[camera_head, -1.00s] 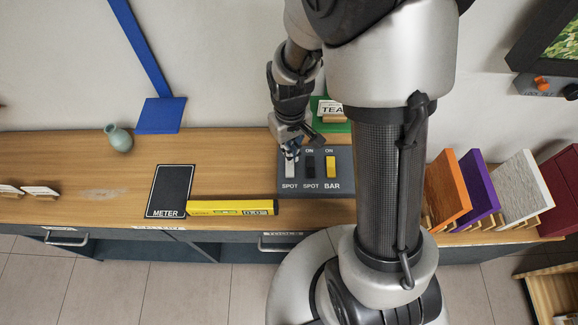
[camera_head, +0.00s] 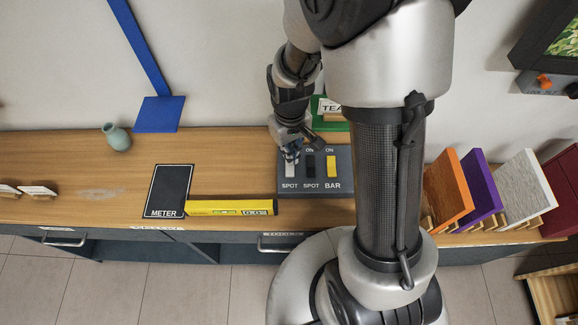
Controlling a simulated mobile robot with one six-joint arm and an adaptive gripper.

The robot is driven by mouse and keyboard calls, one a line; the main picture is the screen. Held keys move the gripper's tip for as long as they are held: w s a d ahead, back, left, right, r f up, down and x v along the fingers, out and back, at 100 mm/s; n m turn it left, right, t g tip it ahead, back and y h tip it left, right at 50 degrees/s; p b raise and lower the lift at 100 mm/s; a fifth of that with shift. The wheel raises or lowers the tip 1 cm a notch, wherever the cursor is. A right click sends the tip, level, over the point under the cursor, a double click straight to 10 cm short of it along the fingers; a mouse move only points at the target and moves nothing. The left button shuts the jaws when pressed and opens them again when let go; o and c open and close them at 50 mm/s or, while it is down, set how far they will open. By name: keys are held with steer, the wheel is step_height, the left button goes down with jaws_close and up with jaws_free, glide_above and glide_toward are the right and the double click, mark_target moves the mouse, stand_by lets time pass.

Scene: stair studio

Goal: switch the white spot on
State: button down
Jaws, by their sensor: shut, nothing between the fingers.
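A grey switch panel (camera_head: 343,190) lies on the wooden counter. It carries a white rocker switch labelled SPOT (camera_head: 290,168), a black switch labelled SPOT (camera_head: 310,167) and a yellow switch labelled BAR (camera_head: 331,167). ON is printed above the black and yellow switches; the marking above the white one is hidden by my gripper. My gripper (camera_head: 290,153) is shut and empty, pointing down at the upper part of the white switch. I cannot tell whether its fingertips touch the switch, nor which way the switch is tipped.
A yellow level (camera_head: 230,208) and a black METER mat (camera_head: 168,190) lie left of the panel. A green holder (camera_head: 334,126) with a TEA card stands behind it. Orange (camera_head: 447,187), purple and white sample boards stand on the right. A teal vase (camera_head: 117,137) stands at the left.

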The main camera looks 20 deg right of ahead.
steer(key=shift+f+b, duration=0.5)
steer(key=shift+f, duration=0.3)
steer(key=shift+r, duration=0.2)
steer(key=shift+r+p, duration=2.95)
steer(key=shift+r, duration=0.4)
steer(key=shift+r, duration=0.15)
steer(key=s+r+m+t, duration=0.1)
steer(key=s+r+t, duration=0.1)
steer(key=s+r, duration=0.6)
steer(key=s+r+m+t, duration=0.1)
steer(key=s+r, duration=0.6)
steer(key=r, duration=0.7)
steer(key=shift+s+r+t, duration=0.3)
steer(key=shift+s+t, duration=0.05)
steer(key=shift+t, duration=0.45)
